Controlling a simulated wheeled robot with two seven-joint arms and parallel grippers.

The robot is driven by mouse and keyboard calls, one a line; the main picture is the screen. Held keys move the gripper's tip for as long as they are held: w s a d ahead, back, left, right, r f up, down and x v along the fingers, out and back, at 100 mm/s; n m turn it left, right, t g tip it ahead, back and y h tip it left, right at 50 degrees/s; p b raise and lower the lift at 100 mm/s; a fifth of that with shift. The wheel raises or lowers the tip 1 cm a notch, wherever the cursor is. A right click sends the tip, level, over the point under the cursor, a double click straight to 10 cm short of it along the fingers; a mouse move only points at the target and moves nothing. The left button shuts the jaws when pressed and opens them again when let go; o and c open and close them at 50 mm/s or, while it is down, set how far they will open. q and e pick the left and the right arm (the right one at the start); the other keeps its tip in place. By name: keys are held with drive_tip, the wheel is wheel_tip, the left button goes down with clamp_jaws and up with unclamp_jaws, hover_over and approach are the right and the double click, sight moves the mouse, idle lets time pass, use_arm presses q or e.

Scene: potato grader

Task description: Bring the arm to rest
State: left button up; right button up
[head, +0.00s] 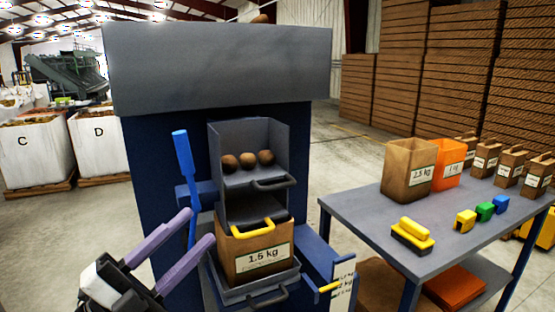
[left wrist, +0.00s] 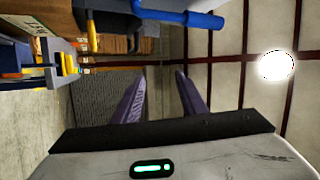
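My left gripper (head: 199,227) comes in from the lower left in the head view. Its two purple fingers are apart with nothing between them, just in front of the dark blue grader's left side. In the left wrist view the gripper (left wrist: 159,74) also shows open and empty, its fingers pointing at empty background. The blue lever (head: 184,160) stands upright, a little above and behind the fingers, and appears apart from them. My right gripper is in neither view.
The grader (head: 220,70) holds several potatoes (head: 247,160) in its upper tray. A paper bag marked 1.5 kg (head: 260,270) sits below. The table (head: 345,205) at right carries bags, a yellow-black tool (head: 412,235) and small coloured blocks. White sacks (head: 98,145) stand back left.

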use_arm(q)
drive_tip(key=s+a+f+n+y, duration=0.2)
drive_tip(key=f+n+y, duration=0.5)
drive_tip(key=f, duration=0.6)
drive_tip(key=s+a+f+n+y, duration=0.2)
drive_tip(key=f+n+y, duration=0.3)
drive_tip(key=f+n, duration=0.6)
drive_tip(key=s+d+f+n+g+y, duration=0.1)
drive_tip(key=s+f+n+g, duration=0.3)
drive_tip(key=s+f, duration=1.4)
wheel_tip(320, 180, down, 4)
drive_tip(key=g+y, duration=0.1)
drive_tip(key=g, duration=0.2)
drive_tip(key=shift+s+d+g, duration=0.15)
drive_tip(key=shift+d+g, duration=0.15)
drive_tip(key=shift+d, duration=0.05)
